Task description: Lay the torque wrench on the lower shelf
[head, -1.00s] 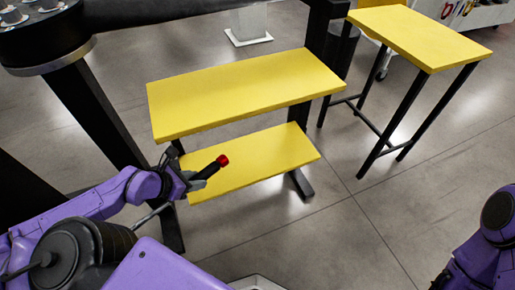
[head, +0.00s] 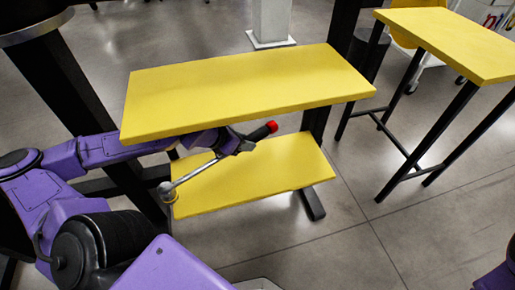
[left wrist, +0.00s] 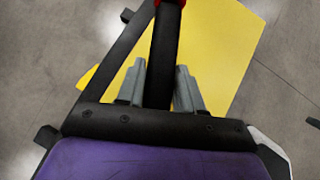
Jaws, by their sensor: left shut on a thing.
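The torque wrench (head: 196,172) has a black handle with a red end, a silver shaft and a round head. My left gripper (head: 238,143) is shut on its handle, which also runs between the fingers in the left wrist view (left wrist: 163,60). The wrench slants across the lower shelf (head: 275,168), a yellow board, with its head near the shelf's left end and its red end up to the right. I cannot tell whether the head touches the shelf. The left forearm is partly hidden behind the upper shelf's front edge. My right gripper is out of view.
The yellow upper shelf (head: 240,88) overhangs the back of the lower one, close above my left arm. Dark posts (head: 318,122) stand at both ends. A separate yellow table (head: 455,42) stands at the right, with clear floor between. The lower shelf's right part is bare.

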